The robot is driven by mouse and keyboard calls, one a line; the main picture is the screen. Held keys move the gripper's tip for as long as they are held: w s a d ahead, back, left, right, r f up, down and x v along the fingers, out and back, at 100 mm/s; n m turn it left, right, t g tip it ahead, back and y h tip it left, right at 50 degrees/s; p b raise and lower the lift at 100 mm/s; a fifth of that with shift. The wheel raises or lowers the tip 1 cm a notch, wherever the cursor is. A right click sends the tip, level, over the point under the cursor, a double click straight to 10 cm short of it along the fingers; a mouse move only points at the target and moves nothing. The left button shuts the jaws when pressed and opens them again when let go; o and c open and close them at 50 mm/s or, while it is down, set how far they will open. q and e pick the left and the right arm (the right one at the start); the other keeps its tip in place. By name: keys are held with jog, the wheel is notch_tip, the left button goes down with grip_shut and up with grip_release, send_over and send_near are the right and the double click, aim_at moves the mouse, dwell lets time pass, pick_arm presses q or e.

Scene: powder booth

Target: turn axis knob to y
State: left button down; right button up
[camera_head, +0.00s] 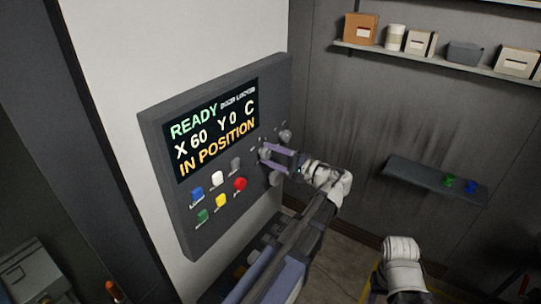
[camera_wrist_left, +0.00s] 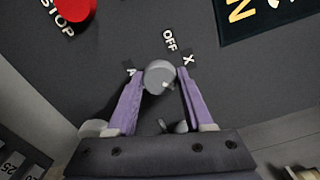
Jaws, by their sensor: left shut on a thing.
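The axis knob (camera_wrist_left: 160,74) is a round grey knob on the dark control panel. In the left wrist view the labels OFF and X stand beside it, and another label at its left is partly covered by a finger. My left gripper (camera_head: 268,154) reaches the panel's right side, its purple fingers on either side of the knob and shut on it. Its fingertips also show in the left wrist view (camera_wrist_left: 158,82). I cannot tell which label the knob points to. The screen (camera_head: 212,130) reads READY, X 60, Y 0, C and IN POSITION. My right gripper is not in view.
Coloured buttons sit below the screen, including a red one (camera_head: 240,184) and a blue one (camera_head: 197,193). Other grey knobs are close to my left gripper. A shelf (camera_head: 437,181) with small green and blue items and a higher shelf with boxes (camera_head: 361,29) are at right.

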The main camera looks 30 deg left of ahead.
pick_arm(q)
jog(key=shift+c, duration=1.5)
grip_release()
jog(key=d, duration=0.8)
jog(key=shift+s, duration=0.3)
jog(key=shift+f, duration=0.1)
jog(key=s+d+f+h+b, duration=0.2)
jog(key=f+h+b, duration=0.15)
jog(key=f, duration=0.45)
jog(key=s+d+f+h+b, duration=0.15)
jog(key=f+b, duration=0.25)
jog(key=f, duration=0.4)
jog(key=s+d+f+g+h+b, duration=0.1)
jog(key=s+d+f+h+b, duration=0.4)
jog(key=d+f, duration=0.4)
jog(key=s+d+f+h+b, duration=0.6)
jog(key=d+f, duration=0.4)
jog(key=f, duration=0.5)
jog(key=shift+s+n+g+h, duration=0.3)
jog(key=shift+s+g+h, duration=0.1)
jog(key=shift+s, duration=0.3)
